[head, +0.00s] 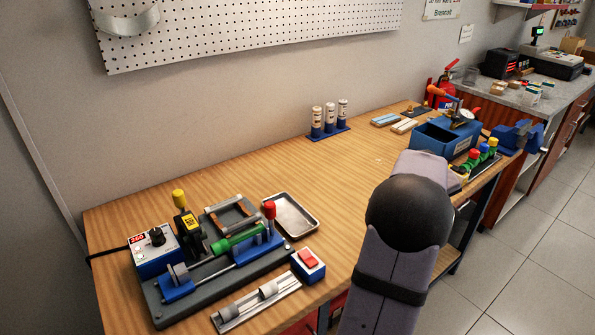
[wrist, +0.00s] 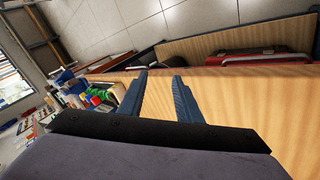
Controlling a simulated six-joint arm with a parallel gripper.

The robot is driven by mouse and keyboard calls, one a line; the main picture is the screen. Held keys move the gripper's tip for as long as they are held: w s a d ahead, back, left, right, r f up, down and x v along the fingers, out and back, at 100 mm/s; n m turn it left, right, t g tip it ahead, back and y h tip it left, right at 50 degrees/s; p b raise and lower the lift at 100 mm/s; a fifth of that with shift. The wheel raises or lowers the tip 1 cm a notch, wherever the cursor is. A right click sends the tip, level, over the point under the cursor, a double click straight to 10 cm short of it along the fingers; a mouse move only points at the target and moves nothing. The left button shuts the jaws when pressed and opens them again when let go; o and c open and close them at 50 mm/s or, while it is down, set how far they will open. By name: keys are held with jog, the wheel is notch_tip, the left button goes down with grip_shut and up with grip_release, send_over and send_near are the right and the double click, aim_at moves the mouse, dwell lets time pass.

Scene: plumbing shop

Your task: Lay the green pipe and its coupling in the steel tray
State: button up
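The green pipe (head: 236,239) lies in a dark fixture (head: 225,272) with blue blocks at the left part of the bench in the head view. I cannot tell its coupling apart from the fixture's parts at this size. The steel tray (head: 306,216), shallow and rounded at the corners, lies behind and right of the fixture and looks empty. My gripper (wrist: 160,76) shows in the wrist view with its two blue fingers apart and nothing between them. It is away from the pipe and tray, neither of which I can make out in the wrist view. In the head view it is hidden behind my arm.
A control box (head: 156,254) with a black knob stands left of the fixture. A red-switch box (head: 308,264) and a rail with grey cylinders (head: 257,300) lie in front. Blue-based bottles (head: 329,118) and a blue bin (head: 437,139) stand farther back. The bench middle is clear.

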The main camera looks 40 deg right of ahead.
jog(key=w+a+r+n+y+p, duration=0.45)
jog(key=w+a+n+p, duration=0.3)
jog(key=w+a, duration=0.5)
notch_tip(320, 180, up, 5)
jog(key=n+y+p, duration=0.4)
jog(key=n+p, duration=0.6)
jog(key=n, duration=0.6)
send_over(242, 233)
jog(key=shift+s+d+r+h, duration=0.1)
jog(key=shift+s+h, duration=0.1)
jog(key=shift+h, duration=0.05)
jog(key=shift+w, duration=0.15)
jog(key=shift+f, duration=0.3)
jog(key=shift+f+b, duration=2.95)
jog(key=shift+f, duration=0.35)
